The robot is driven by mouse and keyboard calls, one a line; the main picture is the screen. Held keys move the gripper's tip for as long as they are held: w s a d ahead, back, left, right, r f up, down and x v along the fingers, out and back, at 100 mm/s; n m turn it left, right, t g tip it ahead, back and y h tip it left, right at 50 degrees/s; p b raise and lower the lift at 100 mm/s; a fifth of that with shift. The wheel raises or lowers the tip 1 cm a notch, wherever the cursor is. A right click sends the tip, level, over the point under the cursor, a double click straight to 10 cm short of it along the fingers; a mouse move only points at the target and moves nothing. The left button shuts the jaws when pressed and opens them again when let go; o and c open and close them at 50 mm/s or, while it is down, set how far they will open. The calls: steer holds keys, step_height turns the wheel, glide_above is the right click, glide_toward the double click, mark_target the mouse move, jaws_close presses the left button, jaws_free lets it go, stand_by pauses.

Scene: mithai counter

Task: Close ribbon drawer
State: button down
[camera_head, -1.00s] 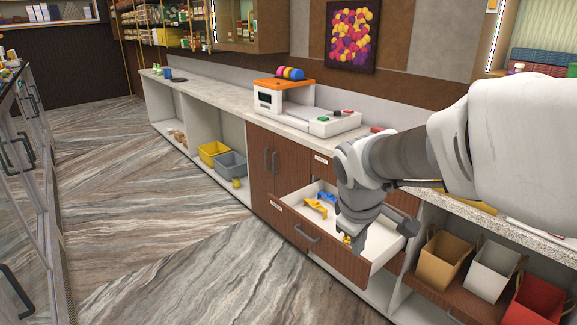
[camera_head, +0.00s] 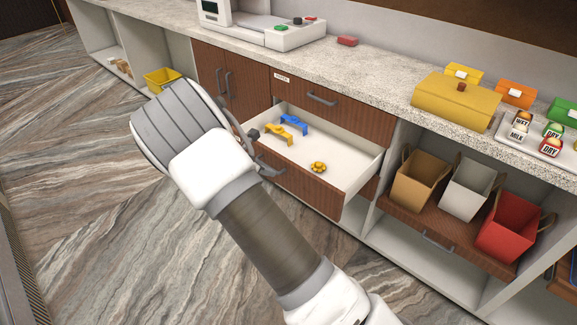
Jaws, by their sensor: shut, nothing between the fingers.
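The open drawer (camera_head: 345,163), which I take as the ribbon drawer, is pulled out below a shut upper drawer. It has a brown wood front and a pale inside. A blue piece (camera_head: 293,124), a yellow piece (camera_head: 278,131) and a small gold rosette-like item (camera_head: 318,167) lie in it. My gripper (camera_head: 254,134) shows only as a dark part beyond my wrist, near the drawer's left front corner. It is shut and empty; its fingers are mostly hidden. I cannot tell whether it touches the drawer.
The shut upper drawer (camera_head: 345,104) carries a small label. The stone counter (camera_head: 370,75) above holds a yellow box (camera_head: 455,100) and a white device (camera_head: 270,32). Tan (camera_head: 418,182), white (camera_head: 466,188) and red (camera_head: 508,225) bins stand on the right shelf. The floor (camera_head: 100,220) at left is clear.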

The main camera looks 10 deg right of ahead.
steer(key=w+f, duration=0.1)
steer(key=f, duration=0.1)
steer(key=b, duration=0.2)
glide_toward(296, 172)
step_height(296, 172, down, 4)
steer(key=d, duration=0.1)
steer(key=w+d, duration=0.1)
steer(key=shift+w+d+n, duration=0.25)
steer(key=shift+d+n, duration=0.05)
steer(key=shift+d, duration=0.05)
steer(key=shift+w+d, duration=0.25)
steer(key=shift+d, duration=0.1)
